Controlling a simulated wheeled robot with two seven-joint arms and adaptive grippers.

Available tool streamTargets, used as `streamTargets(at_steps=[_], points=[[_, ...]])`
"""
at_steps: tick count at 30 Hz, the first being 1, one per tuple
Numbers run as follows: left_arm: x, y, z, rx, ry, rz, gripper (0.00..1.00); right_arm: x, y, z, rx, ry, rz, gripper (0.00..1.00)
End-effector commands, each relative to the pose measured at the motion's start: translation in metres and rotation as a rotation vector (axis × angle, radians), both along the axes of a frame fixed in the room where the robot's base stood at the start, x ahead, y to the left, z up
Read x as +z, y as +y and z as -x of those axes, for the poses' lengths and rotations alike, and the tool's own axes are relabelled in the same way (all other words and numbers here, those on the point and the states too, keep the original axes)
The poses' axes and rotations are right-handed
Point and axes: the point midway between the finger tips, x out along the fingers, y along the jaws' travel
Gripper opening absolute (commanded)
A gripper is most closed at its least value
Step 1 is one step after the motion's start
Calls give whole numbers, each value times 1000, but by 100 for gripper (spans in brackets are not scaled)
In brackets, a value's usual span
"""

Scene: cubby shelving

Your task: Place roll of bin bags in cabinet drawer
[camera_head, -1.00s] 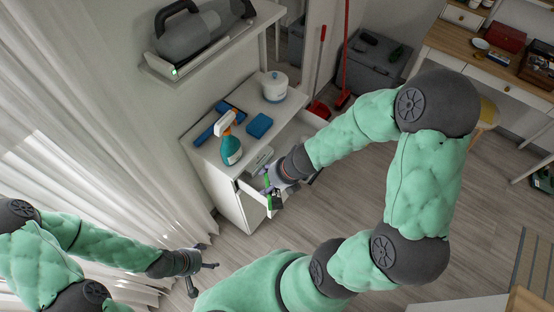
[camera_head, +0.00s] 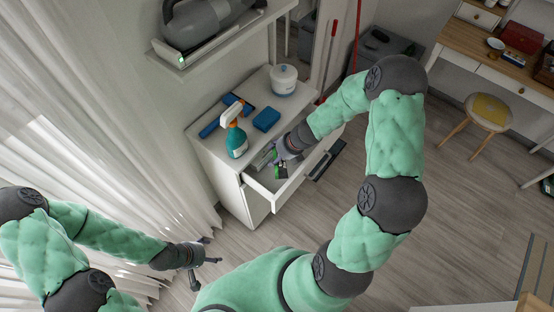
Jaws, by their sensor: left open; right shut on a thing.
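The white cabinet (camera_head: 232,188) stands against the wall with its top drawer (camera_head: 297,183) pulled open. My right gripper (camera_head: 279,163) is over the open drawer, shut on a small dark and green thing (camera_head: 281,172), which appears to be the roll of bin bags. The gripper partly hides it, and I cannot tell whether it touches the drawer floor. My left gripper (camera_head: 207,262) is open and empty, low at the left, in front of the curtain and apart from the cabinet.
On the cabinet top are a spray bottle (camera_head: 236,140), a blue sponge (camera_head: 266,120), a blue brush-like tool (camera_head: 222,118) and a white lidded jar (camera_head: 283,80). A wall shelf (camera_head: 222,42) holds a grey vacuum. A stool (camera_head: 490,111) stands by the desk.

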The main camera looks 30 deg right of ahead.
Motion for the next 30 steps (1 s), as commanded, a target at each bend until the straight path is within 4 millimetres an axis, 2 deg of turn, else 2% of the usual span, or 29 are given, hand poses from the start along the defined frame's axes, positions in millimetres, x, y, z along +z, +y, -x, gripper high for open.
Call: streamTargets(at_steps=[4, 9, 12, 21, 30], points=[[-4, 0, 0, 0, 0, 0, 73, -11, -4, -7, 0, 1, -1, 15], [-23, 0, 0, 0, 0, 0, 73, -33, -4, -6, -1, 0, 0, 15], [-29, 0, 0, 0, 0, 0, 73, -40, -4, -7, -1, -2, 1, 15], [-27, 0, 0, 0, 0, 0, 73, -39, -4, -7, 0, -1, 0, 15], [-33, 0, 0, 0, 0, 0, 73, -47, -4, -6, -1, 0, 0, 15]])
